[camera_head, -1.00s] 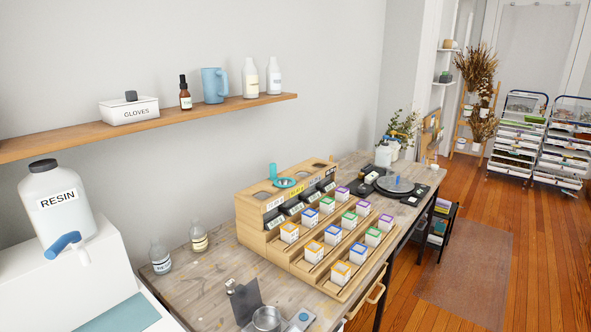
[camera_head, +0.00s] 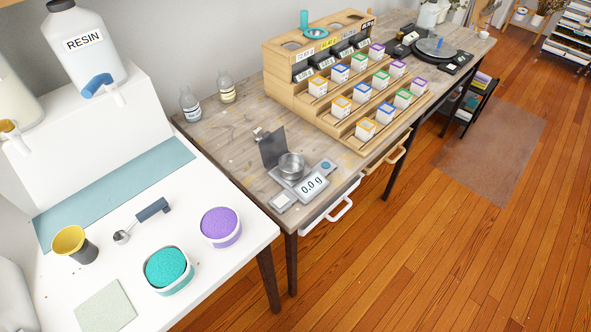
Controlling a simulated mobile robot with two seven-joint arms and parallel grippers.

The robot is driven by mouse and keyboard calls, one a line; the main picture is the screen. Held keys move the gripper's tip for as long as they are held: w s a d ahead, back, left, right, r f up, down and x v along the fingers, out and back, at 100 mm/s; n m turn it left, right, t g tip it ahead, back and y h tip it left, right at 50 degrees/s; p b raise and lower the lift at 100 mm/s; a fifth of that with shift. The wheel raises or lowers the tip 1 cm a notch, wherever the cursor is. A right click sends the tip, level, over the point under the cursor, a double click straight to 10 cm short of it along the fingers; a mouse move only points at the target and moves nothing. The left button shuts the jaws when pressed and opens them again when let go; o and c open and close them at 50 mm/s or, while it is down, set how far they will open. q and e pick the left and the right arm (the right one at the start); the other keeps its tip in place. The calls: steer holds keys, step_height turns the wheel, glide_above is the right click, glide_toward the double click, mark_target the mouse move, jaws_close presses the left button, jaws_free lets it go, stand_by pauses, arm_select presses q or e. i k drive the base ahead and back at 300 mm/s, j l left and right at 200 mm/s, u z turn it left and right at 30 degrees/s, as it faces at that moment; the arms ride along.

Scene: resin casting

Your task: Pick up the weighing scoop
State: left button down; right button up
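A scoop (camera_head: 152,210) with a dark blue-grey handle and a small metal bowl lies on the white table (camera_head: 245,262) at the lower left. Its handle points up and to the right, and its bowl is at the lower left end. It lies between a yellow-lined dark cup (camera_head: 74,243) and a tub of purple material (camera_head: 220,226), apart from both. Neither of my grippers is in view.
A tub of teal material (camera_head: 167,269) and a pale square tile (camera_head: 105,306) are in front of the scoop. A white resin jug (camera_head: 83,45) stands behind on a white block. The wooden bench (camera_head: 225,135) holds a scale (camera_head: 312,187) reading 0.0 g and a stepped wooden rack (camera_head: 283,88) of small labelled boxes.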

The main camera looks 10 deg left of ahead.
mark_target(121, 238)
steer(key=u, duration=1.6)
steer(key=z, duration=1.3)
steer(key=u, duration=1.3)
steer(key=k+z, duration=0.1)
steer(key=z, duration=0.15)
